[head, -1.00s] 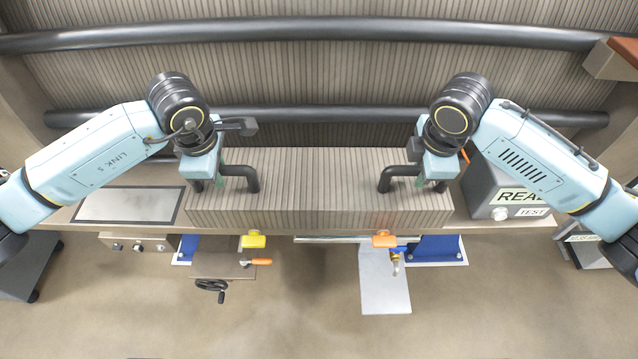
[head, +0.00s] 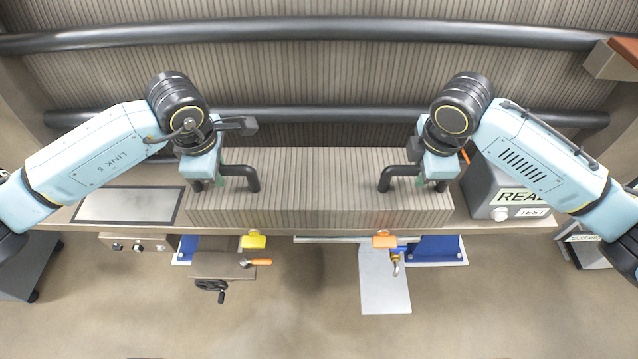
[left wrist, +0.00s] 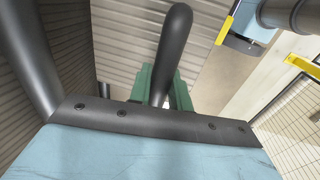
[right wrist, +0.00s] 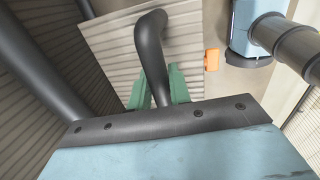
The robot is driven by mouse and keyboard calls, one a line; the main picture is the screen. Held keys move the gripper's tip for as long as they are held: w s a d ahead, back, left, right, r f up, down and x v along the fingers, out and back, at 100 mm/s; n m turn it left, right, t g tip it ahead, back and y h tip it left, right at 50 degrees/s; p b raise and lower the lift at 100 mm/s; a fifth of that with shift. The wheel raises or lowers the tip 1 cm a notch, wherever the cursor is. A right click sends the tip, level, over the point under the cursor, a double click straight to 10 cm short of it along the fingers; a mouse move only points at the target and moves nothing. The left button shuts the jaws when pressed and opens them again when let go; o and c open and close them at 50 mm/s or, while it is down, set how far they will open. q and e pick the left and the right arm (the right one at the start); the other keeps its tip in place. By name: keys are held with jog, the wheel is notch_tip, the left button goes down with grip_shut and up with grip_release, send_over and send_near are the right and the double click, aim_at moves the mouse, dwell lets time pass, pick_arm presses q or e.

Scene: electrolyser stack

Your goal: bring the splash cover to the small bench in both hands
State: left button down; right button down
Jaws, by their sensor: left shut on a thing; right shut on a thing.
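The splash cover (head: 320,185) is a long beige ribbed box with two black handles, in the middle of the head view. My left gripper (head: 216,182) is shut on the left handle (head: 251,178). In the left wrist view its green fingers (left wrist: 165,92) close around the black bar. My right gripper (head: 428,182) is shut on the right handle (head: 384,180); the right wrist view shows its green fingers (right wrist: 160,90) around that bar. The cover looks level. Whether it rests on the bench top (head: 75,212) behind and below it or hangs above is hard to tell.
A framed grey plate (head: 130,205) lies on the bench left of the cover. A grey box with a TEST label (head: 500,195) stands close on the right. Yellow (head: 254,241) and orange (head: 384,241) blocks, a crank (head: 212,286) and a pale plate (head: 385,285) sit below the front edge.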

pick_arm(q)
jog(key=shift+w+r, duration=0.1)
jog(key=shift+r, duration=0.15)
pick_arm(e)
jog(key=shift+w+r, duration=0.1)
jog(key=shift+r, duration=0.15)
